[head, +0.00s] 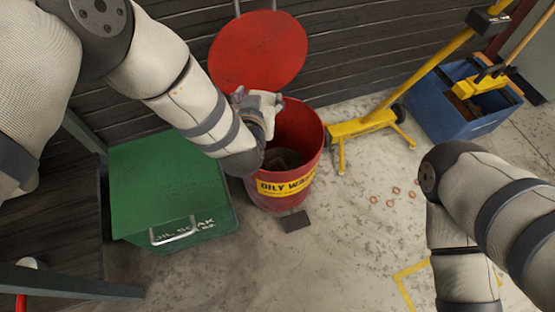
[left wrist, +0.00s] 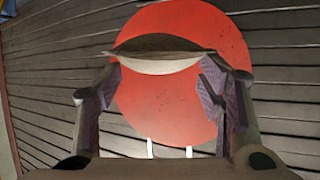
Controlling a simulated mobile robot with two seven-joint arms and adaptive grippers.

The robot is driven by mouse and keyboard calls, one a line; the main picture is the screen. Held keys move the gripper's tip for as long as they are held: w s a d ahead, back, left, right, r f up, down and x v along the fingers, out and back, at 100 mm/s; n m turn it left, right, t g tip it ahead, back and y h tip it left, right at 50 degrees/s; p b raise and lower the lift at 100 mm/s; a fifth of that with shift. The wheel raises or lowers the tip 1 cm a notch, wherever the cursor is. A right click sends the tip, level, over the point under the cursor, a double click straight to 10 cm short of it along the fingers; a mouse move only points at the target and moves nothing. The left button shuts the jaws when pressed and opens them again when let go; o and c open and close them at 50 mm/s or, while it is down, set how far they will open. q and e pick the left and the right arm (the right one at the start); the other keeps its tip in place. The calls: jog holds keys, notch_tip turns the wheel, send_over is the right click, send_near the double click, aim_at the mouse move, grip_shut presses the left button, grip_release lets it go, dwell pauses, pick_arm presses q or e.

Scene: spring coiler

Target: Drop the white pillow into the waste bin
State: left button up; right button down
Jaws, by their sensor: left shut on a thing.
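The red waste bin (head: 314,160), labelled as oily waste, stands on the floor with its round red lid (head: 258,50) tipped open against the wall. My left gripper (head: 262,103) is over the bin's left rim. In the left wrist view my left gripper (left wrist: 168,82) is shut on the white pillow (left wrist: 160,62), which spans between its fingers, with the red lid (left wrist: 170,105) behind. In the head view the pillow is largely hidden by the gripper. Something brownish lies inside the bin. My right arm shows at the lower right, its gripper out of frame.
A green lidded box (head: 165,185) stands left of the bin. A yellow stand (head: 365,125) and a blue crate (head: 440,105) are to the right. Several small copper-coloured rings (head: 390,203) lie on the open floor. A dark slatted wall is behind.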

pick_arm(q)
jog(key=f+m+h, duration=0.2)
jog(key=d+f+m+g+h, duration=0.1)
jog(key=m+h, duration=0.1)
jog(key=shift+d+f+p, duration=0.2)
jog(key=shift+f+p, duration=0.2)
jog(key=shift+h, duration=0.3)
notch_tip(320, 180, down, 6)
jog(key=b, duration=0.4)
jog(key=shift+d, duration=0.1)
jog(key=o, duration=1.2)
jog(key=v, duration=1.2)
jog(key=shift+r, duration=0.2)
jog(key=shift+w, duration=0.1)
